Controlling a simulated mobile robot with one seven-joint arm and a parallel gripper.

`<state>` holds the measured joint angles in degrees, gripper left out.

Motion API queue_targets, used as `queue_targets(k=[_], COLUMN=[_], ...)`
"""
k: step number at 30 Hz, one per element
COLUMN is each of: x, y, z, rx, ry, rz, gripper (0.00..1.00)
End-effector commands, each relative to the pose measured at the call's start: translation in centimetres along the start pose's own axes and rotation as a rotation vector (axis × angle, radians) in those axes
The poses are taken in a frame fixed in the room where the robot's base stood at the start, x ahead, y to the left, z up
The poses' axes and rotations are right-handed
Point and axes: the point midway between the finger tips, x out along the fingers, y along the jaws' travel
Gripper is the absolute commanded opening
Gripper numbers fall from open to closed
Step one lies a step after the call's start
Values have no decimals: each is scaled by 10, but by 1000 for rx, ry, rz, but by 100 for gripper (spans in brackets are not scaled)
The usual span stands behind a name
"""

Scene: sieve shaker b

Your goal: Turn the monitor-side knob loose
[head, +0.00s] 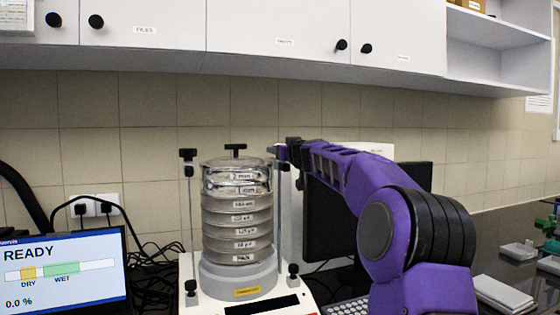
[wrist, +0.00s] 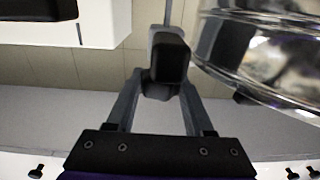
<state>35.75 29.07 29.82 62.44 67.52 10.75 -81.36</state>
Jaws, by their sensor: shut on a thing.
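The sieve shaker (head: 222,285) stands on the counter with a stack of clear-topped sieves (head: 237,215). The monitor-side knob is the black one on top of the right-hand rod, near the dark monitor (head: 425,180). My gripper (head: 281,153) reaches it from the right and largely covers it in the head view. In the wrist view, the black knob (wrist: 168,57) sits between the fingers of my gripper (wrist: 160,82), which are shut on it. How far the knob is turned cannot be told. The other rod's black knob (head: 188,154) stands free at the left.
A black T-shaped handle (head: 235,148) tops the sieve stack, close to my gripper. A lit screen (head: 62,270) reading READY is at the left. A keyboard (head: 348,307) lies in front of the monitor. White cupboards (head: 270,30) hang above.

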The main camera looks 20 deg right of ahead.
Motion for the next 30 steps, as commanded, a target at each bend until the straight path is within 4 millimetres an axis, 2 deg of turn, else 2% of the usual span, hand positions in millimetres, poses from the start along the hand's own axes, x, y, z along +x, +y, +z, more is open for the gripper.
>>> queue_targets(k=[11,30], x=[1,1], y=[-6,-4], z=[-7,-1], rx=[-7,0], ry=[-1,-1], rz=[234,559], gripper=[0,0])
